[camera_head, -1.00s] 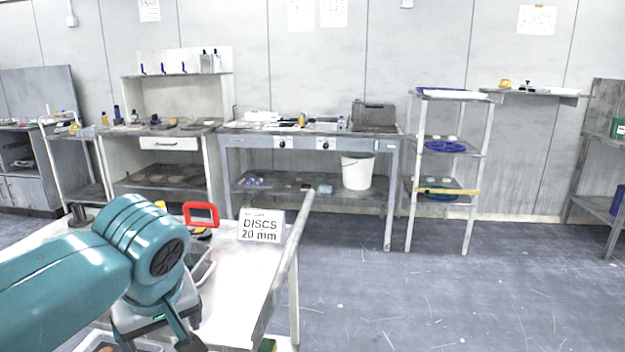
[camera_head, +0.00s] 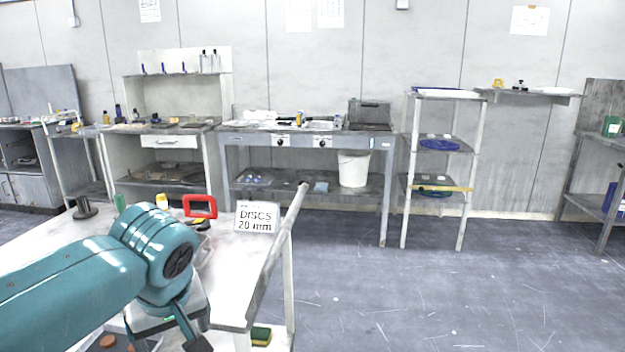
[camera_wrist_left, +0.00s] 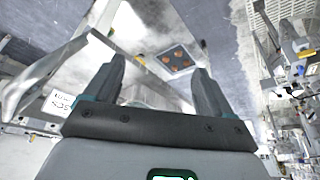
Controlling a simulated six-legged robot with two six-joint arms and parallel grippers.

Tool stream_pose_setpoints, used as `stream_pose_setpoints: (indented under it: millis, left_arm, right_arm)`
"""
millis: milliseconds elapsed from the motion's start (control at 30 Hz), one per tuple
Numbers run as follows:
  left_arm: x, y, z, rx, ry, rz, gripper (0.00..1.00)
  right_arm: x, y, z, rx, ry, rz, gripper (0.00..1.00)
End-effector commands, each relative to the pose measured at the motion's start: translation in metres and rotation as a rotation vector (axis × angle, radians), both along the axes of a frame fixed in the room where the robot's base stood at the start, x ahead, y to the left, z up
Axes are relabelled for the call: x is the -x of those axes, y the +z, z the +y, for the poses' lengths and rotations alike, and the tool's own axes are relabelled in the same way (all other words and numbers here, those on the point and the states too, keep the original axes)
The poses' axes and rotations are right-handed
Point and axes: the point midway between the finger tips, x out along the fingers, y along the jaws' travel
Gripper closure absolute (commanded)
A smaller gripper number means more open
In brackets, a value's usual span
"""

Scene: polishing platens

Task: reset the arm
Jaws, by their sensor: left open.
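My left arm comes in from the lower left in the head view, teal, over the near white table (camera_head: 232,290). My left gripper (camera_head: 192,340) points down at the bottom edge, partly cut off. In the left wrist view my left gripper (camera_wrist_left: 158,66) is open, its two dark fingers apart with nothing between them. A tray with several orange-brown discs (camera_wrist_left: 175,58) lies beyond the fingertips, apart from them. Part of a tray with an orange-brown disc (camera_head: 108,342) shows beneath the arm in the head view. My right gripper is not in view.
A sign reading "DISCS 20 mm" (camera_head: 256,217) and a red-framed item (camera_head: 200,206) stand on the near table. Behind are a workbench (camera_head: 300,140) with a white bucket (camera_head: 353,168) below and a shelf rack (camera_head: 440,95). The floor (camera_head: 430,290) at right is clear.

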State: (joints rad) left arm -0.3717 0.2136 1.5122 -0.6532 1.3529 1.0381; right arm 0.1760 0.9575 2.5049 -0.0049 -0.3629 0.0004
Motion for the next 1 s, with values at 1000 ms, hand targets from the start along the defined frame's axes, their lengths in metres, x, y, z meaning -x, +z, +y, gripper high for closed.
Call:
stream_pose_setpoints:
  millis: [1000]
  left_arm:
    - [0.102, -0.402, -0.094, 0.463, -0.505, 0.252, 0.16]
  right_arm:
    - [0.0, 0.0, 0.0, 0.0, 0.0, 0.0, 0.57]
